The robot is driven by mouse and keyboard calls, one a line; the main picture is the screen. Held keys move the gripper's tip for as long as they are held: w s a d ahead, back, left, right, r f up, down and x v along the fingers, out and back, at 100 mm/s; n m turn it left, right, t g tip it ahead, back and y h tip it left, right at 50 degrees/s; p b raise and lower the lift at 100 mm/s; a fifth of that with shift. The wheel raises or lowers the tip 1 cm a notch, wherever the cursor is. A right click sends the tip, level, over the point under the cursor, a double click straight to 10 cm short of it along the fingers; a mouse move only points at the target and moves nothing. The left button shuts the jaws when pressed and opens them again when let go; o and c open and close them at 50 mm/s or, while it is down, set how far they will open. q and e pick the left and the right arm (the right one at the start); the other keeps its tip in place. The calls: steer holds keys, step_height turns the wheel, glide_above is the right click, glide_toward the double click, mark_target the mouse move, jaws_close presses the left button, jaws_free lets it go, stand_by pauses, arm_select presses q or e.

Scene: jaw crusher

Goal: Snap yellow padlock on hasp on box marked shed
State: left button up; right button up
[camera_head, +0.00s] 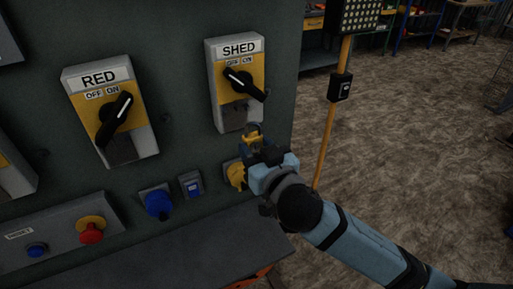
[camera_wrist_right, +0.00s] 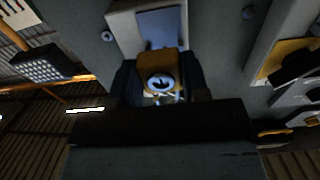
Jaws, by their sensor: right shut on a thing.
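The box marked SHED (camera_head: 222,92) is on the grey panel, with a black rotary handle (camera_head: 245,85) on its yellow plate. The hasp at its lower end is small and hard to make out. My right gripper (camera_head: 257,146) is just below the box, shut on the yellow padlock (camera_head: 252,137). In the right wrist view the padlock (camera_wrist_right: 157,62) sits between the dark fingers (camera_wrist_right: 160,88), up against the end of the box (camera_wrist_right: 122,22). I cannot tell whether its shackle is through the hasp. My left gripper is not in view.
A similar box marked RED (camera_head: 88,95) is to the left. Blue sockets (camera_head: 158,203), a yellow fitting (camera_head: 236,175) and a red push button (camera_head: 91,232) are lower on the panel. A yellow post (camera_head: 331,130) stands at right, with open floor beyond.

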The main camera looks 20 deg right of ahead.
mark_target(235, 121)
steer(key=shift+w+a, duration=0.2)
steer(key=shift+w, duration=0.7)
steer(key=shift+w+a, duration=0.15)
steer(key=shift+w, duration=0.8)
steer(key=shift+w+a, duration=0.2)
steer(key=shift+w, duration=0.7)
steer(key=shift+p, duration=0.35)
steer(key=shift+w, duration=0.15)
steer(key=shift+w+a, duration=0.1)
steer(key=shift+w, duration=0.2)
steer(key=shift+w+a, duration=0.15)
steer(key=shift+w, duration=0.55)
